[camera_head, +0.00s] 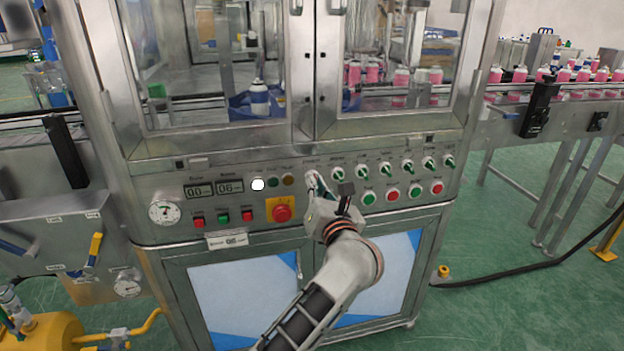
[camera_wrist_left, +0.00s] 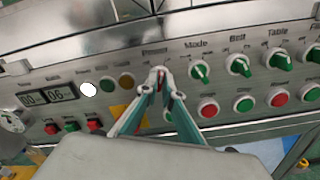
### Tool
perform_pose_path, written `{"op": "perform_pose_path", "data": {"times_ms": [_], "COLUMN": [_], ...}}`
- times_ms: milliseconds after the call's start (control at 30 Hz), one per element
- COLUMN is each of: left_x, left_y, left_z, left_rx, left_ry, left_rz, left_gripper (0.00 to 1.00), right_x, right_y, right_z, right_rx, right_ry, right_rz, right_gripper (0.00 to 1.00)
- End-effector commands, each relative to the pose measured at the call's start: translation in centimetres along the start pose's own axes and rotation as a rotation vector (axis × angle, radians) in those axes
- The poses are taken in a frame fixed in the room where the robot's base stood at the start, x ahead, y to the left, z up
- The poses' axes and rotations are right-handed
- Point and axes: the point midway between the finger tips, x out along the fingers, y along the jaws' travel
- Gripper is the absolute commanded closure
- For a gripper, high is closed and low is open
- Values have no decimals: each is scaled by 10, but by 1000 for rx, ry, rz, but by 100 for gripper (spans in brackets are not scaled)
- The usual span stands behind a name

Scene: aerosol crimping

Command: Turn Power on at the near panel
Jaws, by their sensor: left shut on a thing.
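The near panel (camera_head: 235,210) is a steel strip on the front of the machine, with displays, lamps, buttons and a row of green knobs. My left gripper (camera_head: 315,184) reaches up to the left end of the knob row. In the left wrist view its fingertips (camera_wrist_left: 159,75) are close together just under the Power label (camera_wrist_left: 154,50), shut on the Power knob. The fingers hide nearly all of that knob, so its angle cannot be told. A white lamp (camera_head: 258,184) is bright; the green and amber lamps beside it look dim. My right gripper is not in view.
The Mode knob (camera_wrist_left: 200,72) is close to the right of my fingers, with the Belt knob (camera_wrist_left: 239,65) beyond. A red emergency button (camera_head: 282,213) on a yellow plate is close on the left. Green and red buttons (camera_head: 392,194) sit below the knobs. Glass doors are above.

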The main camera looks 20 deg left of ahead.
Motion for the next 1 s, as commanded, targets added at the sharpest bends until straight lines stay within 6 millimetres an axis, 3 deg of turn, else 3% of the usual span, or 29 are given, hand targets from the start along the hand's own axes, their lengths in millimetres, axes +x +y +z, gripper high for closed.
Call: {"op": "perform_pose_path", "data": {"times_ms": [400,867,900,933,1000], "left_x": [-1,0,0,0,0], "left_y": [0,-1,-1,-1,-1], "left_z": [1,-1,-1,-1,-1], "left_rx": [141,155,155,154,154], "left_ry": [0,1,1,1,1], "left_rz": [0,-1,-1,-1,-1], "left_gripper": [100,100,84,77,77], "right_x": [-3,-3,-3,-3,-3], "right_y": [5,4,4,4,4], "right_z": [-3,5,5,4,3], "right_rx": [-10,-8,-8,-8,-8], "right_ry": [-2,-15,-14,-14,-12], "right_rz": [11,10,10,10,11], "right_gripper": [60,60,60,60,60]}}
